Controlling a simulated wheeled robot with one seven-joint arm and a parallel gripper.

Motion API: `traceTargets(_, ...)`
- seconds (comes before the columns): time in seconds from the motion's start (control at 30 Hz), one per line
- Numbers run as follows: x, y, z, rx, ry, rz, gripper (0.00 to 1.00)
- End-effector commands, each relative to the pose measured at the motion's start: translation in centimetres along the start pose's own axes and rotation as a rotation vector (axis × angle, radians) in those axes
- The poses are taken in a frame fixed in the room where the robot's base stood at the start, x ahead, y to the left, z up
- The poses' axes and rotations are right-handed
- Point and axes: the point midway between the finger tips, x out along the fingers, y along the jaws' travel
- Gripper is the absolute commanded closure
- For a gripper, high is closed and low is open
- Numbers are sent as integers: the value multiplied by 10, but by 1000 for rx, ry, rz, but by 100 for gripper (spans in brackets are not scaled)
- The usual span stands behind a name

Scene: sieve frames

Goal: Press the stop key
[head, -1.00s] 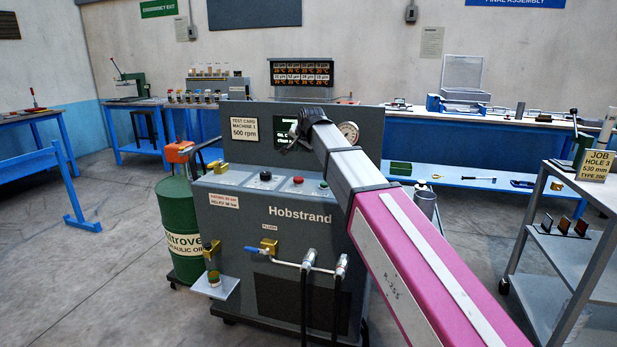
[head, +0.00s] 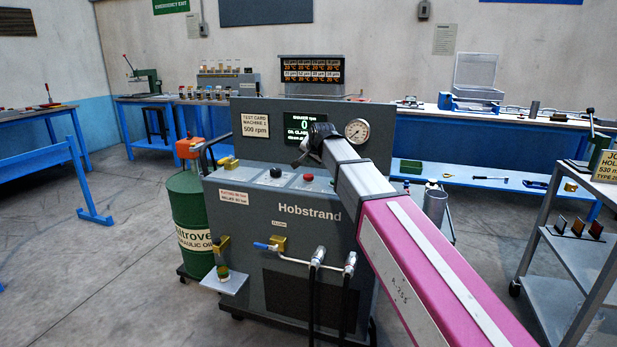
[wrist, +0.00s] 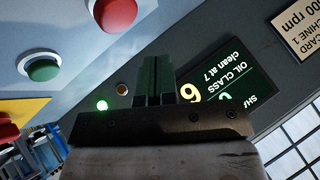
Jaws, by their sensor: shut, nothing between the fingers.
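The grey Hobstrand console (head: 222,198) stands ahead. On its sloped top is a red button (head: 308,178), which also shows at the top of the wrist view (wrist: 115,10). A green button (wrist: 42,68) sits beside it in the wrist view; my arm hides it in the head view. Another red button (wrist: 7,128), on a yellow plate, is cut off at the wrist view's left edge. No key label is readable. My gripper (head: 302,155) is in front of the upright panel, above the sloped top. Its fingers (wrist: 155,80) are shut and empty, apart from the buttons in the wrist view.
A lit green lamp (wrist: 102,105) shows near the fingers. A green drum (head: 190,210) stands left, a shelf trolley (head: 540,240) right. Floor at left is open.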

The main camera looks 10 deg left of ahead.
Motion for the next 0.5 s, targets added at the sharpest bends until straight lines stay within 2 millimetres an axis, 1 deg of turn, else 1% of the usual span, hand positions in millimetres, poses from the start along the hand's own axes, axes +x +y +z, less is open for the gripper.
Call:
traceTargets(0.1, 10, 7, 7, 0, -1, 1, 100)
traceTargets(0.2, 14, 11, 11, 0, 0, 0, 100)
traceTargets(0.5, 20, 15, 15, 0, 0, 0, 100)
